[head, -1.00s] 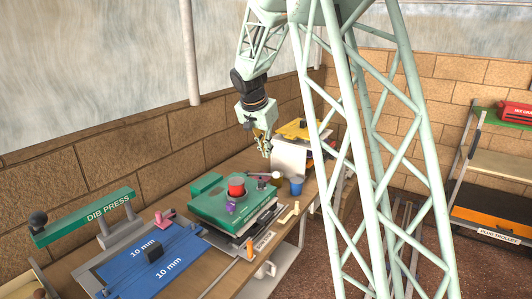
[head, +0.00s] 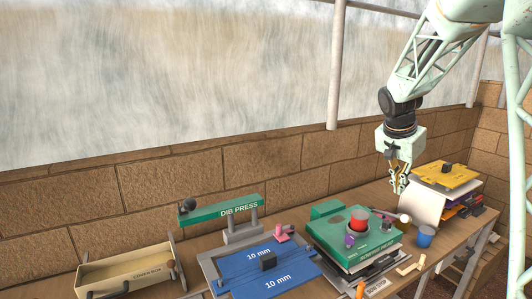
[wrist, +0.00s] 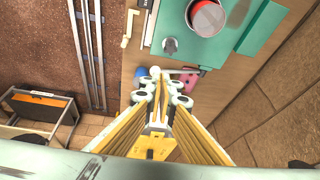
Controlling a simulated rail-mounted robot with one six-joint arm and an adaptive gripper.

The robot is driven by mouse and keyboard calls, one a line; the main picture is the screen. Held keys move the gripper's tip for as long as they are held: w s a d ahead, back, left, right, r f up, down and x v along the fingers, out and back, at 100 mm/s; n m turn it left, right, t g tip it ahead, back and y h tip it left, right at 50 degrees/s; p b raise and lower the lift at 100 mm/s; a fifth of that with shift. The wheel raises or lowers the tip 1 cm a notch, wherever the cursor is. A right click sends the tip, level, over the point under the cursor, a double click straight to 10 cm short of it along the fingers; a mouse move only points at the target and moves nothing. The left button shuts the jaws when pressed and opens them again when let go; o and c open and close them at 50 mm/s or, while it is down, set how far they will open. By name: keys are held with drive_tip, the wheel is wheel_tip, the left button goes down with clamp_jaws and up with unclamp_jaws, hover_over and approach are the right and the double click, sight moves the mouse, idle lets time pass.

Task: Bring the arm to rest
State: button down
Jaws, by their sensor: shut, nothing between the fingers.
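My gripper (head: 398,184) hangs from my arm above the right part of the workbench, fingers pointing down. In the wrist view my gripper (wrist: 160,90) shows its fingertips close together with nothing between them. The gripper looks apart from all of these.
The bench (head: 195,245) runs along a brick wall (head: 150,185). A pole (head: 337,70) rises behind. The space above the bench's left part is clear.

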drive_tip(key=s+a+r+n+y, duration=0.1)
drive_tip(key=s+a+r+n, duration=0.1)
drive_tip(key=s+a+r, duration=0.45)
drive_tip(key=s+a+r+n, duration=0.2)
drive_tip(key=s+a, duration=0.1)
drive_tip(key=s, duration=0.7)
drive_tip(key=s+a+r+n+y, duration=0.1)
drive_tip(key=s+a+r, duration=0.35)
drive_tip(key=s, duration=0.45)
drive_tip(key=s+a+f+n, duration=0.1)
drive_tip(key=s+a+n, duration=0.1)
drive_tip(key=s, duration=0.7)
drive_tip(key=s+a+f+n+y, duration=0.1)
drive_tip(key=s+a+n, duration=0.1)
drive_tip(key=s+a, duration=0.3)
drive_tip(key=s+a+f+n, duration=0.1)
drive_tip(key=s+a+n, duration=0.1)
drive_tip(key=s, duration=1.1)
drive_tip(key=shift+a+f+t+y, duration=0.3)
drive_tip(key=shift+a+f+t, duration=0.1)
drive_tip(key=shift+a, duration=0.3)
drive_tip(key=shift+w, duration=0.1)
